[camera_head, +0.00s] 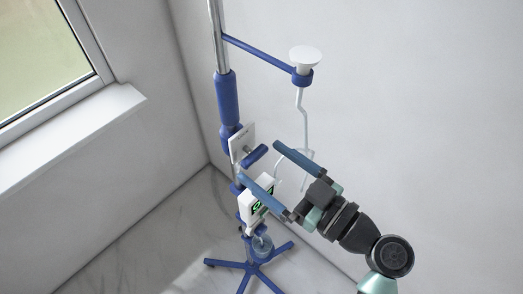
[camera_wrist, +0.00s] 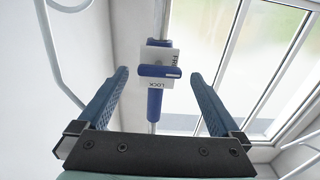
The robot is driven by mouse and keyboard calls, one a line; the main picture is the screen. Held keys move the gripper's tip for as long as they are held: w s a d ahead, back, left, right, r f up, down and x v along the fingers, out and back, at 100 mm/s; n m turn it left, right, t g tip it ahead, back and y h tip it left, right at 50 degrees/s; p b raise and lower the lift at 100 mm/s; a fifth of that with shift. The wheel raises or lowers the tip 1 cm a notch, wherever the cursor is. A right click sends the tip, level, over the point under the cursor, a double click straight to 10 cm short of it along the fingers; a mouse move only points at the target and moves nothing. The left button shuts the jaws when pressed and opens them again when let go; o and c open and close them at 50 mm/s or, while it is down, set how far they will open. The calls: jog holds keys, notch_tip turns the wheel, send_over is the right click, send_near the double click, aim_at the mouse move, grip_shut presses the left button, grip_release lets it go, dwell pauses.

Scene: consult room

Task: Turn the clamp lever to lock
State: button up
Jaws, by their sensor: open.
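The clamp lever (camera_head: 255,155) is a short dark blue bar standing out from a white plate (camera_head: 238,138) on the pole. In the wrist view my gripper (camera_wrist: 158,75) has one finger on each side of the lever, with clear gaps; nothing is held.
The blue and silver pole (camera_head: 226,95) stands on a blue legged base (camera_head: 255,270). A white box with a green display (camera_head: 257,207) sits just below the lever. A side arm holds a white cup (camera_head: 305,57) with a tube. A window sill (camera_head: 75,133) is at left.

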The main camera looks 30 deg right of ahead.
jog(key=shift+x, duration=0.95)
jog(key=shift+c, duration=0.2)
jog(key=c, duration=1.3)
jog(key=shift+o, duration=0.2)
